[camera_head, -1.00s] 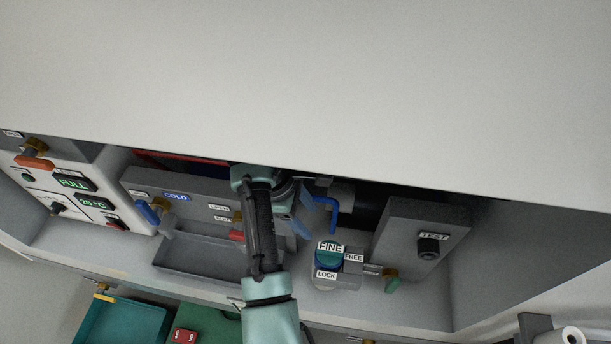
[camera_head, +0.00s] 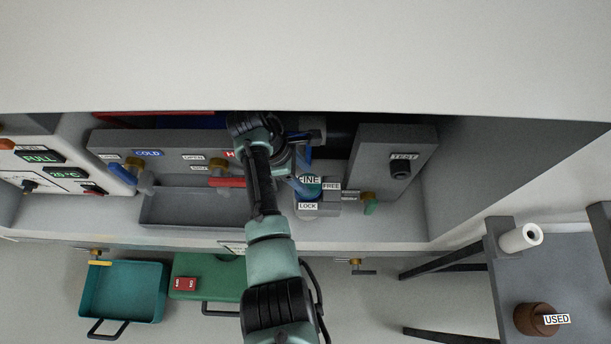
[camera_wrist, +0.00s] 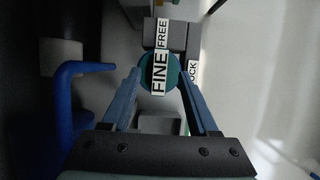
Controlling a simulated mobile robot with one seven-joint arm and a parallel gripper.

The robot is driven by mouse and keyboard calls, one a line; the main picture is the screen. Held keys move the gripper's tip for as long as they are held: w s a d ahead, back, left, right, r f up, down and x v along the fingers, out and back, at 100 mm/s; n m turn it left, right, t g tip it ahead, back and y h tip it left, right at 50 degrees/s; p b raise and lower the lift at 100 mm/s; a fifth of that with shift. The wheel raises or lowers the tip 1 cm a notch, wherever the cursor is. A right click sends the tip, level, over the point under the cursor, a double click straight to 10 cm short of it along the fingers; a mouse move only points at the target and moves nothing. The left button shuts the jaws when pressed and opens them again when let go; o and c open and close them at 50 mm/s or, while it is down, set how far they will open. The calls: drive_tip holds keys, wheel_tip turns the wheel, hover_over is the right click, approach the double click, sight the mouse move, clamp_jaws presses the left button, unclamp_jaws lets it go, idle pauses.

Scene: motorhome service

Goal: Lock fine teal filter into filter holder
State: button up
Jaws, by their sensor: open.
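The fine teal filter (camera_head: 313,187) is a round teal piece with a white FINE label, seated in the grey filter holder (camera_head: 332,208) with FREE and LOCK labels. In the wrist view the filter (camera_wrist: 173,72) lies between the tips of my gripper (camera_wrist: 160,80). Its two blue fingers are apart, one on each side of the filter; I cannot tell whether they touch it. In the head view my gripper (camera_head: 302,186) is at the left of the filter, partly hidden by my arm. The FINE label points away from the LOCK label, which is partly covered in the wrist view.
A blue bent pipe or handle (camera_wrist: 66,100) stands close left of my fingers in the wrist view. A grey tray (camera_head: 190,208) lies to the left.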

drive_tip(key=shift+x, duration=0.85)
drive_tip(key=shift+c, duration=0.2)
clamp_jaws()
drive_tip(key=c, duration=0.7)
unclamp_jaws()
clamp_jaws()
drive_tip(key=shift+w, duration=0.1)
